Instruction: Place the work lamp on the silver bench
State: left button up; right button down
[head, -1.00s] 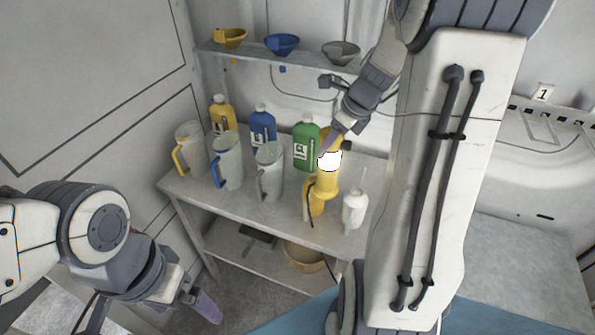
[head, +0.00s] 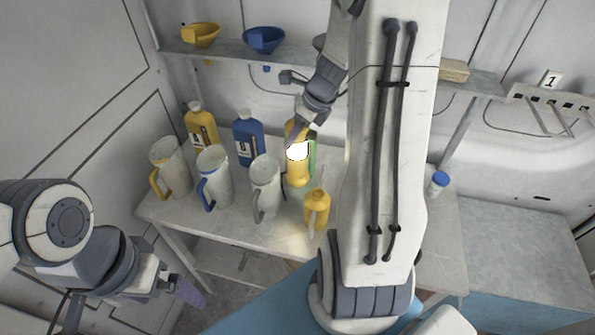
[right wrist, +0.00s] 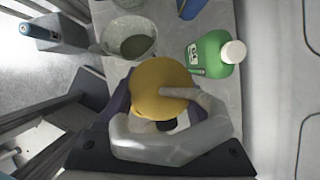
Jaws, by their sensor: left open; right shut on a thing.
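The work lamp (head: 298,172) is yellow with a glowing white patch. My right gripper (head: 294,140) is shut on its upper part, above the pale worktable (head: 235,232) with the jugs. In the right wrist view the round yellow top of the lamp (right wrist: 160,88) sits between my right gripper's fingers (right wrist: 165,112). I cannot tell whether its base touches the table. A plain grey bench (head: 530,262) stands at the right; its visible top is bare. I cannot tell which surface is the silver bench. My left gripper (head: 185,290) is open and empty at lower left.
Several jugs (head: 213,178), a blue bottle (head: 249,140), a yellow bottle (head: 200,128) and a small yellow container (head: 316,208) stand near the lamp. A green bottle (right wrist: 210,55) is close beside it. A shelf (head: 225,55) holds funnels. My right arm hides the table's middle.

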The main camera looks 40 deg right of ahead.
aim_at(298, 167)
notch_tip(298, 167, down, 8)
jog(key=shift+f+b, duration=0.1)
jog(key=shift+b, duration=0.75)
jog(key=shift+f+b, duration=0.8)
jog(key=shift+f, duration=1.65)
jog(key=shift+c, duration=0.4)
grip_release()
jog(key=shift+f, duration=0.1)
jog(key=shift+s+r, duration=0.1)
jog(key=shift+r, duration=0.4)
jog(key=p+v, duration=0.2)
jog(key=v, duration=0.9)
jog(key=shift+p, duration=0.35)
